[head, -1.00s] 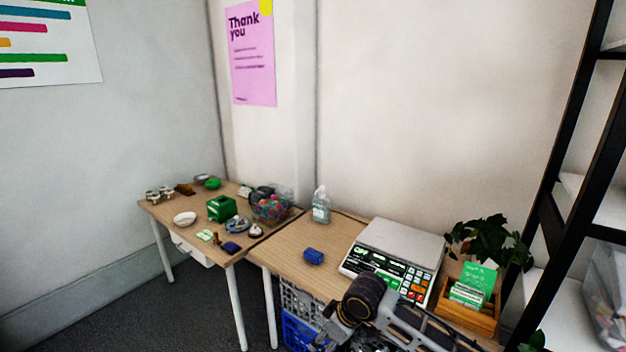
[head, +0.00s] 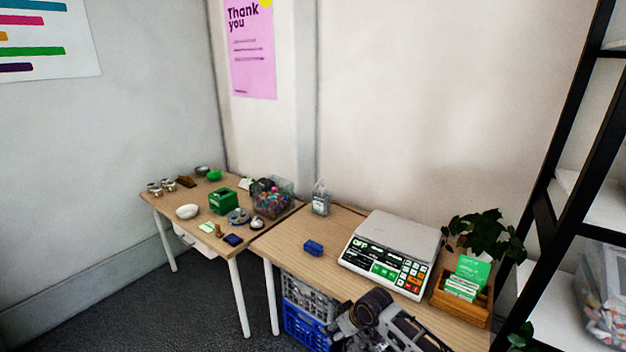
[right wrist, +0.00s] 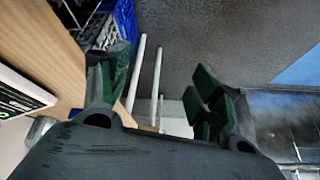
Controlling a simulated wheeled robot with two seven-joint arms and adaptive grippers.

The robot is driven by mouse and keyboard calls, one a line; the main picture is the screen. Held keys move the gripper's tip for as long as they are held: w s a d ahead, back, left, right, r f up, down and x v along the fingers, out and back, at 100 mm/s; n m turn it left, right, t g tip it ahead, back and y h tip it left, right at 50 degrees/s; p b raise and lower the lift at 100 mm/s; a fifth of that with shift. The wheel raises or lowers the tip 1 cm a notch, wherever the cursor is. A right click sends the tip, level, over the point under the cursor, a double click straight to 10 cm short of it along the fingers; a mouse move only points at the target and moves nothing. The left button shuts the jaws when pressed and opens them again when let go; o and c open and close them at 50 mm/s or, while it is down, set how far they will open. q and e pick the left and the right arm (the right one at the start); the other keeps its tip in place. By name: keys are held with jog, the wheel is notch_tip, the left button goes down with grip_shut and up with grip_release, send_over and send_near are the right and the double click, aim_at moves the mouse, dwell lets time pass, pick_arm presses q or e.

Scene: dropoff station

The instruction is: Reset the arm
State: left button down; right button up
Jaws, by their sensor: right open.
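My right arm comes in at the bottom of the head view. Its gripper (head: 340,328) is beside the front edge of the right table, in front of the crates. In the right wrist view the two fingers of my right gripper (right wrist: 158,95) stand wide apart with nothing between them. Table legs and floor show beyond the fingers. My left gripper is in neither view.
The right table (head: 285,240) holds a blue object (head: 313,248), a clear bottle (head: 321,198), a scale (head: 400,235) and a wooden card box (head: 462,303). The left table (head: 160,205) carries several small items. A blue crate (head: 300,325) sits below. A black shelf (head: 568,150) stands right.

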jog(key=s+d+f+m+h+p, duration=0.15)
jog(key=s+d+f, duration=0.25)
jog(key=f, duration=0.4)
jog(key=s+d+f+m+p, duration=0.1)
jog(key=s+d+f+p, duration=0.2)
jog(key=s+d+f, duration=0.35)
jog(key=s+d+f+m+h+p, duration=0.1)
jog(key=s+d+f+m+p, duration=0.15)
jog(key=f, duration=0.65)
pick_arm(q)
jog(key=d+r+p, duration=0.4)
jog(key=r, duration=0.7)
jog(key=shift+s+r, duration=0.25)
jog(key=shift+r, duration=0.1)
pick_arm(e)
jog(key=s+d+f+g, duration=0.1)
jog(key=s+f, duration=0.2)
jog(key=s, duration=1)
jog(key=s+d+f+g+h, duration=0.1)
jog(key=s+f, duration=0.3)
jog(key=s, duration=0.9)
jog(key=s+d+f, duration=0.3)
jog(key=s+f, duration=0.1)
jog(key=s, duration=0.8)
jog(key=shift+s+d+f+g, duration=0.15)
jog(key=shift+s+f+g, duration=0.1)
jog(key=shift+s+g, duration=0.15)
